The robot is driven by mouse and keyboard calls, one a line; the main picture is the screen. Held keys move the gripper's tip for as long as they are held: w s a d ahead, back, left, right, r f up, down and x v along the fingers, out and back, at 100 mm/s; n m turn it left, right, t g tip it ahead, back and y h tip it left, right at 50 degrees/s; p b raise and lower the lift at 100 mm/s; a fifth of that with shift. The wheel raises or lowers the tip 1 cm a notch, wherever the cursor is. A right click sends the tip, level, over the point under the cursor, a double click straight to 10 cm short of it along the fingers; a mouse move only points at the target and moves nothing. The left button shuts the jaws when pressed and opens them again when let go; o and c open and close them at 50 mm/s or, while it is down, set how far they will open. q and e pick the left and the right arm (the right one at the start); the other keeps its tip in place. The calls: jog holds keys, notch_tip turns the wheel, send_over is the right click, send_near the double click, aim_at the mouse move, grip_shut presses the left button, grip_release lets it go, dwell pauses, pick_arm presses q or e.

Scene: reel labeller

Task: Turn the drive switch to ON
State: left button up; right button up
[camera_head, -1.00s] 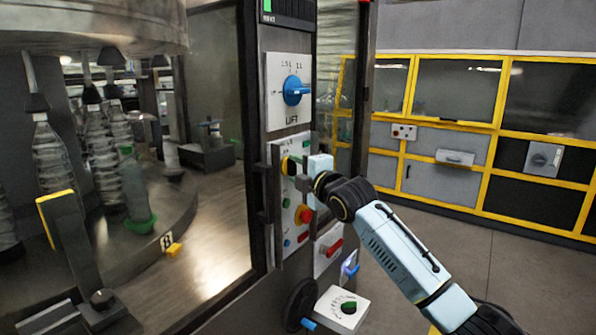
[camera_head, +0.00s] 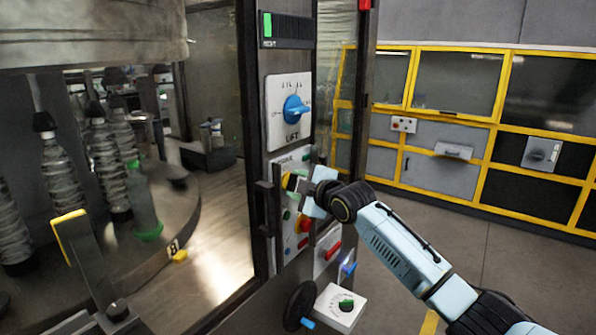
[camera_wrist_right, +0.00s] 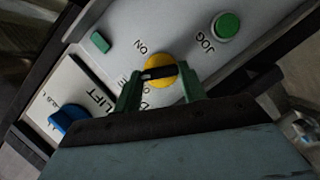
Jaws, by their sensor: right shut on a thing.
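The drive switch (camera_wrist_right: 155,61) is a round yellow knob with a black bar handle on a grey panel. In the right wrist view its bar lies nearly level, with a pale mark at the left end. An upside-down ON label is above left of it; the label below is partly hidden. My right gripper (camera_wrist_right: 160,82) is shut on the bar, one green finger at each end. In the head view the right gripper (camera_head: 301,188) is at the panel, tilted, and covers most of the switch (camera_head: 290,182). My left gripper is not in view.
Above is the LIFT panel with a blue knob (camera_head: 295,109). A green JOG button (camera_wrist_right: 226,25) is close to the gripper. A red button (camera_head: 305,224) and red handle (camera_head: 333,250) are below. A dark door frame (camera_head: 250,130) stands left; open floor (camera_head: 400,270) lies right.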

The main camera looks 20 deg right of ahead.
jog(key=shift+d+r+m+g+y+p, duration=0.15)
jog(key=shift+m+g+p, duration=0.1)
jog(key=shift+m+p, duration=0.25)
jog(key=shift+a+r+m+g+y+p, duration=0.15)
jog(key=shift+m+g+p, duration=0.15)
jog(key=shift+m, duration=0.3)
jog(key=shift+w+d+f+m+g+y, duration=0.15)
jog(key=shift+m+g+y, duration=0.15)
jog(key=shift+m+g, duration=0.5)
jog(key=m+y, duration=0.1)
jog(key=m, duration=0.1)
jog(key=shift+m+g+b, duration=0.3)
jog(key=shift+g, duration=0.05)
pick_arm(q)
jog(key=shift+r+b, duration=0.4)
jog(key=shift+b, duration=0.1)
pick_arm(e)
jog(key=shift+w+d+m+g+y, duration=0.15)
jog(key=shift+m+g+y, duration=0.4)
jog(key=shift+m, duration=0.45)
jog(key=o, duration=1)
pick_arm(q)
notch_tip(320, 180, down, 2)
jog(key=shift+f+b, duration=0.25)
jog(key=shift+b, duration=1)
pick_arm(e)
jog(key=v, duration=1.3)
jog(key=shift+s+d, duration=0.2)
jog(key=shift+s, duration=0.05)
